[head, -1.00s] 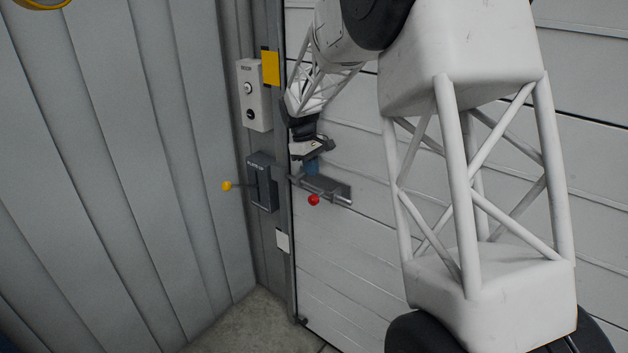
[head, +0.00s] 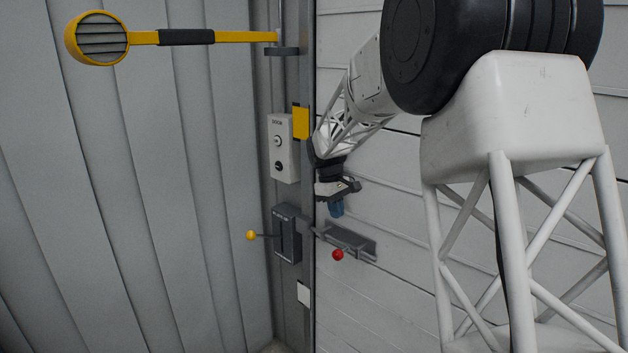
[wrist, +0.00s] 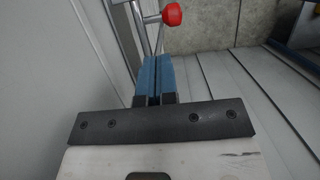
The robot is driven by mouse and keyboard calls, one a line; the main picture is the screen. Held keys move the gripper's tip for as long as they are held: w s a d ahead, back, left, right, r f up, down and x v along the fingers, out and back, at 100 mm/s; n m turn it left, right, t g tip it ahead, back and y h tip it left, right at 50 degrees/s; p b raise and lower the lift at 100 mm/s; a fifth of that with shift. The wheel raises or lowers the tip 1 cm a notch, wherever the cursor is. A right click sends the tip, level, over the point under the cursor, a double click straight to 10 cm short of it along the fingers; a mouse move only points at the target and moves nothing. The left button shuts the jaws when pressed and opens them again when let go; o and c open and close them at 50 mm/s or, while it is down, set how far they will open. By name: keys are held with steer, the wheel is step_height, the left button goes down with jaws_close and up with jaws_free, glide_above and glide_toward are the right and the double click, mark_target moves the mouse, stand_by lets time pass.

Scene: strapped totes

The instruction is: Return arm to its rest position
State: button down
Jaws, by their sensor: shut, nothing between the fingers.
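My gripper (head: 337,208) hangs fingers down in front of the white slatted door (head: 400,290), just above a grey bolt latch (head: 348,240) with a red ball knob (head: 338,255). In the wrist view the blue fingers of my gripper (wrist: 155,72) lie side by side, shut and empty. The red knob (wrist: 172,14) shows beyond the fingertips in that view, apart from them. The part of the latch behind the knob is partly out of view there.
A dark lever box (head: 288,232) with a yellow ball handle (head: 251,235) is left of my gripper. A grey button box (head: 283,148) and a yellow plate (head: 301,122) sit above it.

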steer(key=s+d+r+m+t, duration=0.1)
steer(key=s+d+r+m, duration=0.15)
steer(key=s, duration=0.65)
steer(key=s+d+r+m+t+y, duration=0.15)
steer(key=s+r, duration=0.25)
steer(key=s, duration=0.5)
steer(key=s+d+r+m, duration=0.1)
steer(key=s+d+r, duration=0.15)
steer(key=s, duration=0.55)
steer(key=s+d+f+m+t, duration=0.1)
steer(key=s+f+m, duration=0.1)
steer(key=s, duration=1)
steer(key=s+d+f+m+t, duration=0.1)
steer(key=s+m, duration=0.1)
steer(key=s, duration=1)
steer(key=shift+f, duration=0.35)
steer(key=shift+w, duration=0.1)
